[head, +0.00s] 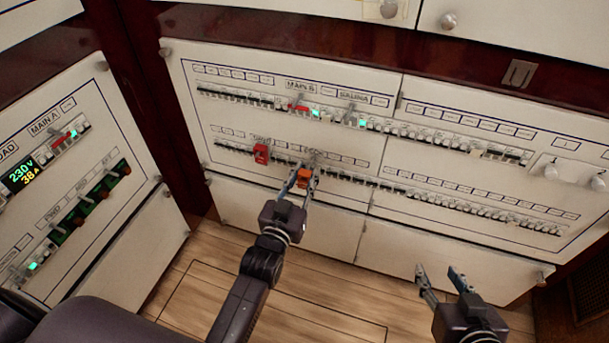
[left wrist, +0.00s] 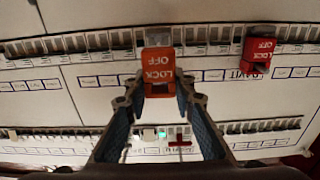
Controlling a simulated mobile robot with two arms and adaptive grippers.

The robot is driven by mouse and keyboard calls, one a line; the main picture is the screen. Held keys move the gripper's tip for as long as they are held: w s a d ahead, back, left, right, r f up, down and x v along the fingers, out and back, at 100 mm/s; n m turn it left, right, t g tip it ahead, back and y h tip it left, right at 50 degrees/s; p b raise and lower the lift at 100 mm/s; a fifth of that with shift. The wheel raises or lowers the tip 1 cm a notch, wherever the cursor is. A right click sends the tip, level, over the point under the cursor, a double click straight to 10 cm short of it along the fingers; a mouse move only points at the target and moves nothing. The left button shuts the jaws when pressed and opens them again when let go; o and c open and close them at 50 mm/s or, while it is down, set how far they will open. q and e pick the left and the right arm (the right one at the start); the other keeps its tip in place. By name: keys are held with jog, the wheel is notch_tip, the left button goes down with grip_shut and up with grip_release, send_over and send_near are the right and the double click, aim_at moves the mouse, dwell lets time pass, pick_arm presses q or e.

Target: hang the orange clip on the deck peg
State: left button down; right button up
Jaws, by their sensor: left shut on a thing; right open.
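The orange clip (head: 304,177) is a small lock-off tag held between the fingertips of my left gripper (head: 305,181), at the lower breaker row of the middle panel. In the left wrist view the orange clip (left wrist: 158,72) shows upside-down "LOCK OFF" lettering and overlaps the breaker row. I cannot tell whether it still sits on a breaker. A white plate with two pegs (head: 551,171) is at the far right of the panel. Its labels are too small to read, so I cannot tell which is the deck peg. My right gripper (head: 443,286) is open and empty, low in front of the panel.
A red lock-off clip (head: 261,153) sits on the same lower row, left of the orange one; it also shows in the left wrist view (left wrist: 258,58). An angled panel (head: 70,180) with displays stands at the left. Wood floor (head: 270,305) lies below.

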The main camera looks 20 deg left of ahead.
aim_at(310, 164)
pick_arm(q)
jog(key=shift+w, duration=1)
pick_arm(e)
jog(key=shift+w+a+r, duration=0.15)
jog(key=shift+w+r, duration=0.05)
pick_arm(q)
jog(key=shift+w, duration=0.8)
pick_arm(e)
jog(key=shift+w+a+r+t, duration=0.15)
jog(key=shift+w+r+t, duration=0.2)
jog(key=shift+r+t, duration=0.15)
pick_arm(q)
jog(key=c, duration=1.5)
grip_release()
jog(key=shift+c, duration=0.2)
pick_arm(e)
jog(key=shift+w+r, duration=0.1)
pick_arm(q)
jog(key=s, duration=1.2)
jog(key=shift+a, duration=0.15)
